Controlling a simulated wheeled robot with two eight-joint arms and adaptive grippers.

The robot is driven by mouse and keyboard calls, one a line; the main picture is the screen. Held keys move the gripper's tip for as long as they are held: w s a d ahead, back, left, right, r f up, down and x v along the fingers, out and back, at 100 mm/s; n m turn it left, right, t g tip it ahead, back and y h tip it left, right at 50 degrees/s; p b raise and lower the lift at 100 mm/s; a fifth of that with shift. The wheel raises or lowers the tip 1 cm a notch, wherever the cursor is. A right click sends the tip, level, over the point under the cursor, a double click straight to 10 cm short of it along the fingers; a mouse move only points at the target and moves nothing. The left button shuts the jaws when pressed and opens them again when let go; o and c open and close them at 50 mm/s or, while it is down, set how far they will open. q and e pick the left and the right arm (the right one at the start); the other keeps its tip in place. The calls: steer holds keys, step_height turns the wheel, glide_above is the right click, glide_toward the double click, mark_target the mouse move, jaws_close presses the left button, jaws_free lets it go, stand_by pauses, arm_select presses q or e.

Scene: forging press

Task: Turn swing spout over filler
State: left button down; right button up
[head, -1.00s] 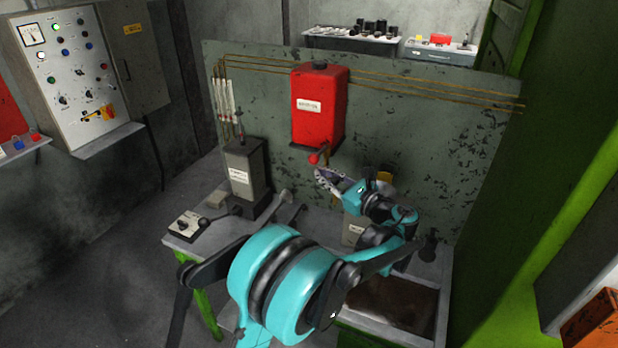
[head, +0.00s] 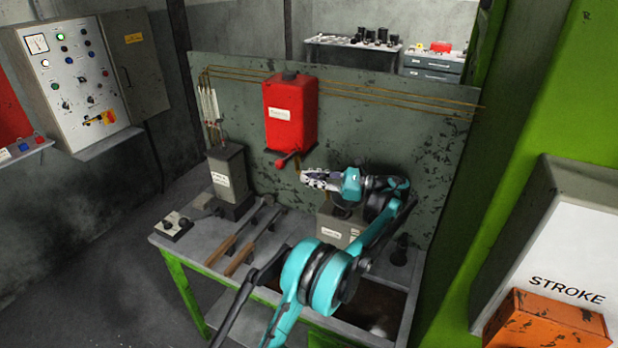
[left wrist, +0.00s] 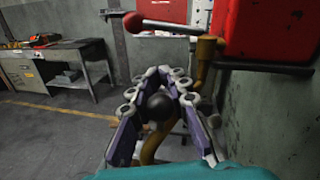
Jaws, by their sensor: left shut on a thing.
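A red tank (head: 290,115) with a white label hangs on the grey back panel. A red-knobbed lever (head: 283,161) and a brass swing spout (head: 298,171) are at its underside. In the left wrist view the spout (left wrist: 203,55) runs down behind the fingers and curves out at lower left. My left gripper (head: 312,180) is below the tank, shut on the spout by a dark ball (left wrist: 157,105) between its fingers. A grey labelled box (head: 335,232) stands below my left arm; its top is partly hidden, and I cannot make out the filler. My right gripper is out of view.
A grey block with a lever (head: 227,178) stands left on the bench. Two wooden-handled tools (head: 240,245) lie in front of it. A dark tray (head: 375,318) is at the front right, and a green post (head: 520,140) borders the right side.

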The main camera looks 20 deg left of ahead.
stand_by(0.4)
arm_select(q)
steer(key=c, duration=1.5)
jaws_free()
steer(key=shift+o, duration=0.2)
steer(key=d, duration=0.7)
steer(key=shift+w+d, duration=0.2)
steer(key=shift+w, duration=0.2)
